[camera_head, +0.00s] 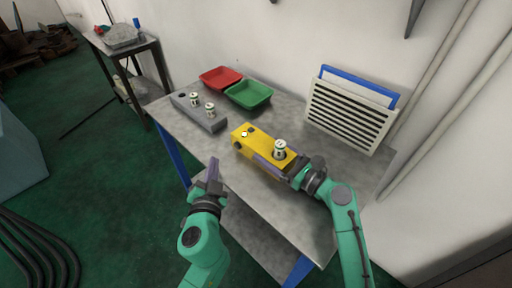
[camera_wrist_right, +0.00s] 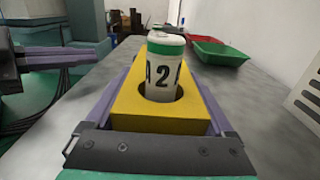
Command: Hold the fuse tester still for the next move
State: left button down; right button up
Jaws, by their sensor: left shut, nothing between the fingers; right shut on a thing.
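The fuse tester is a yellow block (camera_head: 258,143) on the grey table.
A grey block (camera_head: 212,124) with two fuses stands at the table's left. Behind it are a red tray (camera_head: 221,77) and a green tray (camera_head: 249,94). A white slatted panel with a blue frame (camera_head: 350,112) stands at the back right. The front of the table is clear.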

dwell(0.4)
jog(key=o, duration=1.3)
jog(key=v, duration=1.2)
pick_arm(q)
jog(key=shift+r, duration=0.1)
pick_arm(e)
jog(key=shift+r, duration=0.15)
